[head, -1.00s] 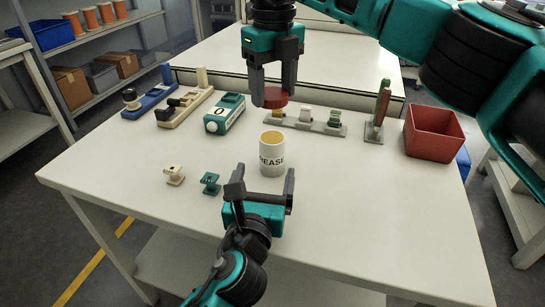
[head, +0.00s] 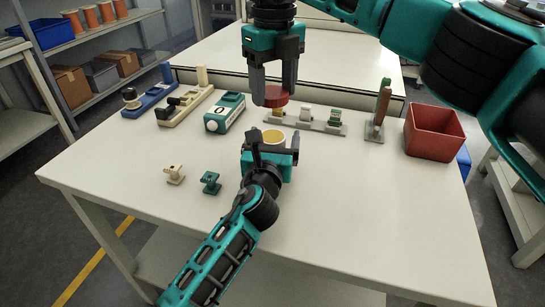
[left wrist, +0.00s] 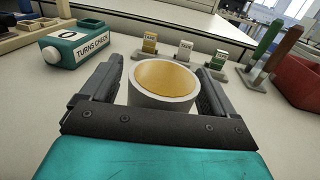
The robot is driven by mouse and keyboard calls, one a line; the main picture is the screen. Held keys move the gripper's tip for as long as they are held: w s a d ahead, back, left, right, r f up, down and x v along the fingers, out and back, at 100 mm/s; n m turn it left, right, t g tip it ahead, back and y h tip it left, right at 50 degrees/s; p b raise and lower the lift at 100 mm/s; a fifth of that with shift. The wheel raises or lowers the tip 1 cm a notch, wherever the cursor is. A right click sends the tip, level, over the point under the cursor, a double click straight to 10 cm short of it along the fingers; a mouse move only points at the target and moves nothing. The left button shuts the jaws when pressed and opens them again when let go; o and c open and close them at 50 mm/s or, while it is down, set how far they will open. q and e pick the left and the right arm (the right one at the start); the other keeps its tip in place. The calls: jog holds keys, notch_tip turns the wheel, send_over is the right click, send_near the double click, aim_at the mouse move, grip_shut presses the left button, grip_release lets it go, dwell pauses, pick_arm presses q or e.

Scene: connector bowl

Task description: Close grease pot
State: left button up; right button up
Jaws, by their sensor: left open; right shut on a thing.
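The open grease pot (head: 273,137) stands upright on the table, mostly hidden behind my left gripper in the head view. In the left wrist view the white pot (left wrist: 163,101) shows yellow grease inside and sits between the two fingers. My left gripper (head: 273,148) is open around the pot, with a gap visible on each side; it also shows in the left wrist view (left wrist: 162,92). My right gripper (head: 273,96) is shut on the red lid (head: 276,97) and holds it in the air above and slightly behind the pot.
Cream (head: 174,174) and teal (head: 210,182) connectors lie front left. The front right of the table is clear.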

pick_arm(q)
jog(key=shift+c, duration=0.3)
jog(key=c, duration=1.5)
jog(key=shift+o, duration=0.2)
pick_arm(e)
send_over(273, 137)
jog(key=shift+f, duration=2.5)
jog(key=shift+f, duration=0.85)
jog(key=shift+f, duration=0.55)
